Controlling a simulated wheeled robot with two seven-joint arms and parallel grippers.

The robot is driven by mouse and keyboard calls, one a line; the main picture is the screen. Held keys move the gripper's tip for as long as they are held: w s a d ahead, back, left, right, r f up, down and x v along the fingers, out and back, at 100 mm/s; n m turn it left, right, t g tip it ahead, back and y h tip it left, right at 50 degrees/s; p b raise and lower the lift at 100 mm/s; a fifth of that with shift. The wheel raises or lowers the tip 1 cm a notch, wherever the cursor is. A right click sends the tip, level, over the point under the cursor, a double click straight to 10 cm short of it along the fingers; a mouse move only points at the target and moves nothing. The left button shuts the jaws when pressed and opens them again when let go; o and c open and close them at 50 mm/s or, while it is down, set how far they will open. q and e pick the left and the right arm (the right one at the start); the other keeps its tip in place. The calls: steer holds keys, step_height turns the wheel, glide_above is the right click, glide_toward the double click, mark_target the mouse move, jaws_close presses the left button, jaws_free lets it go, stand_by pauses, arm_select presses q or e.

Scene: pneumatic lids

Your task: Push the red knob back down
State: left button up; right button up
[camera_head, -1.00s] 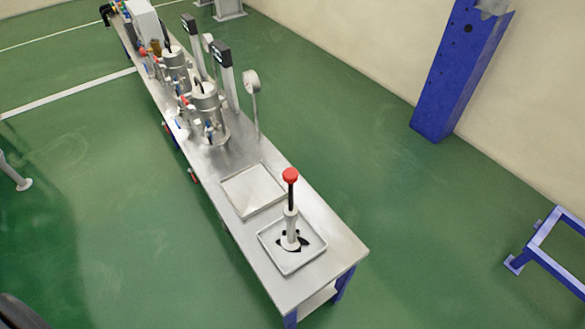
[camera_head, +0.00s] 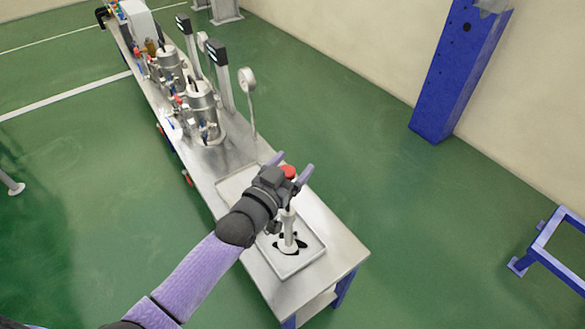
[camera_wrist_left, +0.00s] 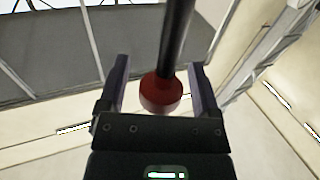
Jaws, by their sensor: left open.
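The red knob (camera_head: 289,171) tops an upright device with a pale post (camera_head: 289,222), standing in a square tray (camera_head: 281,271) near the table's close end. In the left wrist view the red knob (camera_wrist_left: 161,94) sits at the end of a long black rod (camera_wrist_left: 176,40). My left gripper (camera_head: 291,166) is open at knob height, its lilac fingers on either side of the knob. In the left wrist view, gaps show between the knob and both fingers (camera_wrist_left: 160,85). The gripper hides most of the rod in the head view. My right gripper is not in view.
A second, shallow tray (camera_head: 226,189) lies behind on the steel table (camera_head: 335,252). Metal vessels (camera_head: 203,112) and gauges on posts (camera_head: 247,80) stand farther along it. A blue column (camera_head: 445,75) and a blue frame (camera_head: 538,243) stand right, with open floor between.

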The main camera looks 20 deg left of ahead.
arm_select(q)
steer(key=shift+w, duration=0.2)
jaws_close()
stand_by(1.3)
